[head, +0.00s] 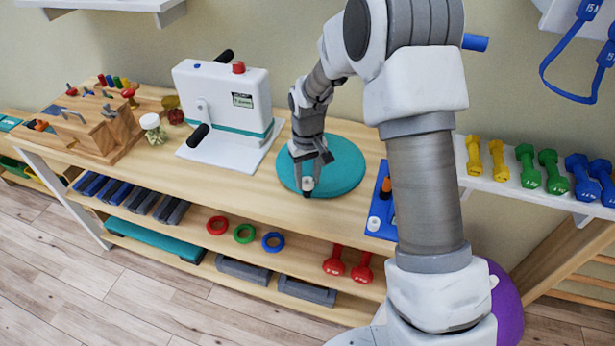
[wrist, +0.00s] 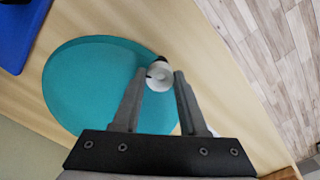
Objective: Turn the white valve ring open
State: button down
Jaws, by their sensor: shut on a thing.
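The white valve ring (wrist: 160,74) sits at the rim of a round teal cushion (wrist: 95,90), with a small dark part beside it. In the head view the ring (head: 308,184) shows small and pale at the cushion's front edge. My gripper (wrist: 159,82) reaches over the cushion, its two grey fingertips on either side of the ring and shut on it. In the head view my gripper (head: 309,178) points down at the front of the cushion (head: 345,165). The turn angle of the ring cannot be told.
The cushion lies on a wooden bench (head: 240,185). A white hand-crank machine (head: 222,105) stands to its left, and a blue board (head: 381,205) with small parts lies to its right. Dumbbells (head: 540,170) stand on a white shelf at right. Bare bench lies in front of the cushion.

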jog(key=shift+n, duration=0.8)
jog(key=shift+c, duration=2.3)
grip_release()
